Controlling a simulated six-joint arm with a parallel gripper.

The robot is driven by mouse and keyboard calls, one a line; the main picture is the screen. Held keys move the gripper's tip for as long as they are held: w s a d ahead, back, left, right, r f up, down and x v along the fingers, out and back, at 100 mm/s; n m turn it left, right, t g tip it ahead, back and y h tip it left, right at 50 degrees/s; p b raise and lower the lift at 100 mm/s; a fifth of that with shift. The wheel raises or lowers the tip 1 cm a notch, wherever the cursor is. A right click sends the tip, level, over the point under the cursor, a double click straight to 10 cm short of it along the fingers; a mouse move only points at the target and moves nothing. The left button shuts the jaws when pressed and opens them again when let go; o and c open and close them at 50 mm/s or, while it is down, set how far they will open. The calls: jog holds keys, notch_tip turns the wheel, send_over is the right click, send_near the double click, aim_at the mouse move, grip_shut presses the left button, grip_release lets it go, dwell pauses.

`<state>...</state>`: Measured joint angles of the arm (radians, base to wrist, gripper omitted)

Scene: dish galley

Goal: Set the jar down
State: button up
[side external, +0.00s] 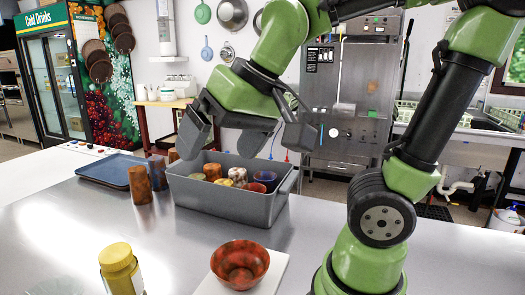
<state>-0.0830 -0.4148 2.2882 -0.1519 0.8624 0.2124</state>
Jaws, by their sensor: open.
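A jar (121,269) with a mustard-yellow lid stands upright on the steel counter at the front left; its lower part is cut off by the picture's edge. My gripper (247,132) is open, with its dark fingers spread above the grey bin (228,207). It is well behind and to the right of the jar, not touching it. I see nothing held between the fingers.
The grey bin holds several cups and bowls. A reddish bowl (240,264) sits on a white board (275,272) right of the jar. Brown cups (140,186) stand beside a blue tray (98,171) at the left. The counter between jar and bin is clear.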

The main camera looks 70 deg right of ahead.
jog(key=shift+n+t+y, duration=0.3)
jog(key=shift+t+y, duration=0.2)
jog(key=shift+t, duration=0.1)
jog(key=s, duration=0.6)
jog(key=shift+a+f, duration=0.1)
jog(key=shift+f, duration=0.1)
